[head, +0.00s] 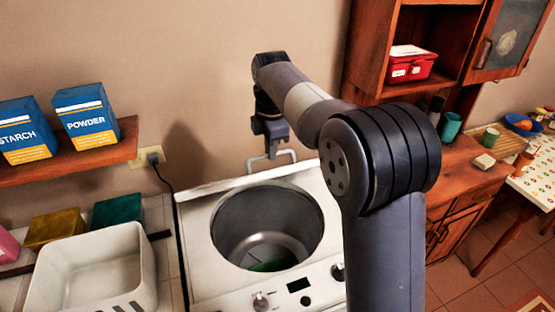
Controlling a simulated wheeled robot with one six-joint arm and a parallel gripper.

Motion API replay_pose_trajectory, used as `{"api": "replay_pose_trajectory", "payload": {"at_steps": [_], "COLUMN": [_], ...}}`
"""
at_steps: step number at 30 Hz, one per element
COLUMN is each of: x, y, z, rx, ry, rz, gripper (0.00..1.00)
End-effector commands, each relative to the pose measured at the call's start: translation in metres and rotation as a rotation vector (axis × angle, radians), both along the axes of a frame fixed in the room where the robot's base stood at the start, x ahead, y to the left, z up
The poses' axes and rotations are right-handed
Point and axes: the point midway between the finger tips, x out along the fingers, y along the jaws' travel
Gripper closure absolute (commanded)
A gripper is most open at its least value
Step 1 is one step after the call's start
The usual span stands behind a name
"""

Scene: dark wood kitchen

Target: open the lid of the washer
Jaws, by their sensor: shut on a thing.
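The white washer (208,283) stands in the middle of the head view. Its round top opening is uncovered, and the metal drum (265,222) shows inside. The lid (245,181) appears as a narrow pale strip, raised and seen nearly edge-on behind the opening. A grey bar handle (293,153) stands up at the strip. My gripper (271,147) is behind and above the opening, shut on the handle. The fingertips are small and hard to make out. My arm hides the right part of the washer.
A green item (270,266) lies in the drum. On the left are a white basin (95,275), a wall shelf (70,160) with starch and powder boxes, and a cord plugged into the outlet (146,157). A wooden cabinet (375,50) stands at the right.

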Motion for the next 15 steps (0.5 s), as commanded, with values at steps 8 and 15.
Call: {"api": "replay_pose_trajectory", "payload": {"at_steps": [8, 15], "x": [0.029, 0.047], "y": [0.012, 0.02], "z": [0.012, 0.024], "rx": [-0.001, 0.0], "ry": [0.001, 0.003], "rz": [0.002, 0.002], "gripper": [1.0, 1.0]}}
